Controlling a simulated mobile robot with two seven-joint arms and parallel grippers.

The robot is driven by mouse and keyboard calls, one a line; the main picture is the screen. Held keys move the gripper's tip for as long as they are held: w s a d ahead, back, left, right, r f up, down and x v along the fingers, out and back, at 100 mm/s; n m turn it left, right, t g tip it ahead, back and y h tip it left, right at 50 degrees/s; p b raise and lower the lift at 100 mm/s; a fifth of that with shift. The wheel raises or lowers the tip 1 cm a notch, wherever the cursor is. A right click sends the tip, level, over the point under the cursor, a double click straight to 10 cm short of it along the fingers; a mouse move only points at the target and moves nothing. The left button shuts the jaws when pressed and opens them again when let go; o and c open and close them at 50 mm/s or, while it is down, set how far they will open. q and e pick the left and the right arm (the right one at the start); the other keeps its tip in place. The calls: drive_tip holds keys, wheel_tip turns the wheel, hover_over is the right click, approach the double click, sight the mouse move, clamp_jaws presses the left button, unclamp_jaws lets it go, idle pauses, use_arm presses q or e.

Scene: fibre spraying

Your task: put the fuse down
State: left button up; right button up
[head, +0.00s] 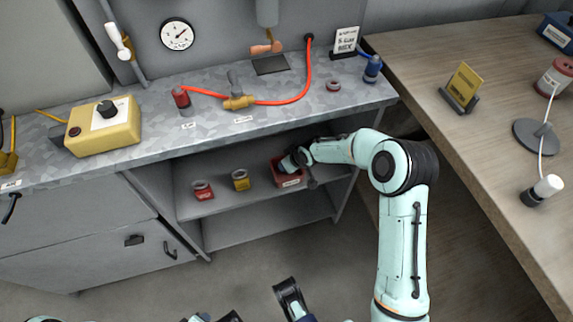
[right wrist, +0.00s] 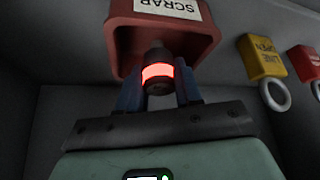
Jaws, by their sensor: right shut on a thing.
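The fuse (right wrist: 158,72), a dark cylinder with a glowing red band, stands between the blue fingers of my right gripper (right wrist: 158,88), which is shut on it. In the right wrist view its end is at the mouth of the red scrap box (right wrist: 208,40), whose label appears upside down. In the head view the red scrap box (head: 291,184) sits on the shelf under the bench, with my right gripper (head: 290,164) at it. The fuse is hidden there. My left gripper (head: 262,306) is partly in view at the bottom edge, away from the shelf; its opening is unclear.
A yellow container (head: 241,180) and a smaller red one (head: 203,190) stand left of the box on the shelf (head: 225,205). The grey bench top (head: 215,130) is close above my right arm. A wooden table (head: 440,60) is at right. The lower shelf looks empty.

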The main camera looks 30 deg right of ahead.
drive_tip(key=shift+w+g, duration=0.4)
drive_tip(key=shift+g, duration=0.3)
drive_tip(key=shift+f+b, duration=0.3)
drive_tip(key=shift+f, duration=0.15)
use_arm(q)
drive_tip(key=shift+s+a+f+g, duration=0.1)
drive_tip(key=shift+s+f+g, duration=0.2)
drive_tip(key=shift+s+f, duration=0.6)
use_arm(e)
drive_tip(key=shift+f, duration=0.3)
drive_tip(key=shift+f, duration=0.1)
drive_tip(key=o, duration=0.8)
drive_tip(key=shift+c, duration=0.2)
use_arm(q)
drive_tip(key=shift+s+f, duration=0.1)
drive_tip(key=shift+s, duration=0.05)
